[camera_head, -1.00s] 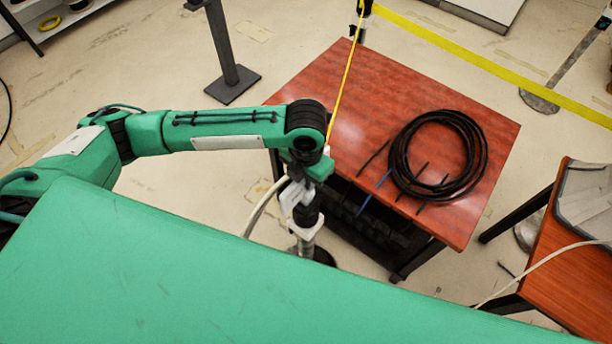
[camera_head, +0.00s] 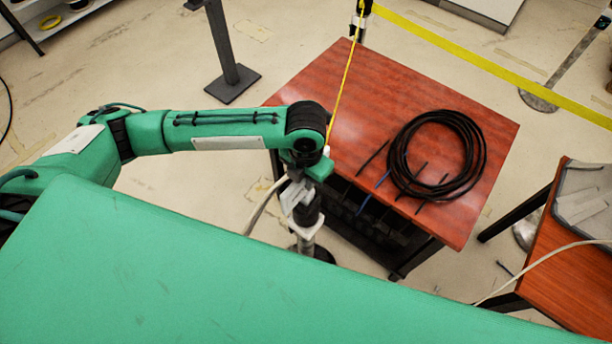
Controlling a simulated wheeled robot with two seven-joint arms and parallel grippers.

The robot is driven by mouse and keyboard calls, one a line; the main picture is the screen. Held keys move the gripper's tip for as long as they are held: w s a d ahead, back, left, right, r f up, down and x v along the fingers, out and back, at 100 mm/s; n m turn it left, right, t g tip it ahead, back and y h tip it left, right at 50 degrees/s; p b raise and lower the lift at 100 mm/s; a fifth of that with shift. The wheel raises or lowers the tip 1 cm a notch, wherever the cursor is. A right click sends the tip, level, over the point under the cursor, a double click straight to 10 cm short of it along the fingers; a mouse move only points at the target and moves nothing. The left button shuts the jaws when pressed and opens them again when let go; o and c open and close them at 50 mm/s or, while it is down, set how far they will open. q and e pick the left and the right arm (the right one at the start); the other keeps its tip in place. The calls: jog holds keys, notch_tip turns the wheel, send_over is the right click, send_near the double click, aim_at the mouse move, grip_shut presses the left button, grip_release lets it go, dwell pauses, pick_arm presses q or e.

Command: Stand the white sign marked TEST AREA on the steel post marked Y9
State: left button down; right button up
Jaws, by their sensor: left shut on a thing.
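My left gripper (camera_head: 301,205) points down in the middle of the head view, at the top of an upright steel post (camera_head: 306,240) with a black head. It is shut on what appears to be the white sign, of which only a small pale part shows at the fingers. No TEST AREA lettering or Y9 mark is readable. The post's dark round base shows partly, just beyond the green surface. I cannot tell whether the sign touches the post. My right gripper is not in view.
A red-brown table (camera_head: 385,100) with a coiled black cable (camera_head: 436,155) stands right of the post. Yellow tape (camera_head: 470,55) crosses the upper right. A dark stand (camera_head: 229,75) is at upper left. An orange-brown table (camera_head: 560,280) is at right.

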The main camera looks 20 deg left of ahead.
pick_arm(q)
jog(key=shift+f+b, duration=0.3)
jog(key=shift+f, duration=0.25)
dwell(0.4)
jog(key=c, duration=1.7)
grip_release()
notch_tip(320, 180, up, 8)
jog(key=p, duration=0.8)
jog(key=shift+r, duration=0.15)
jog(key=shift+r+p, duration=1)
jog(key=shift+r, duration=0.4)
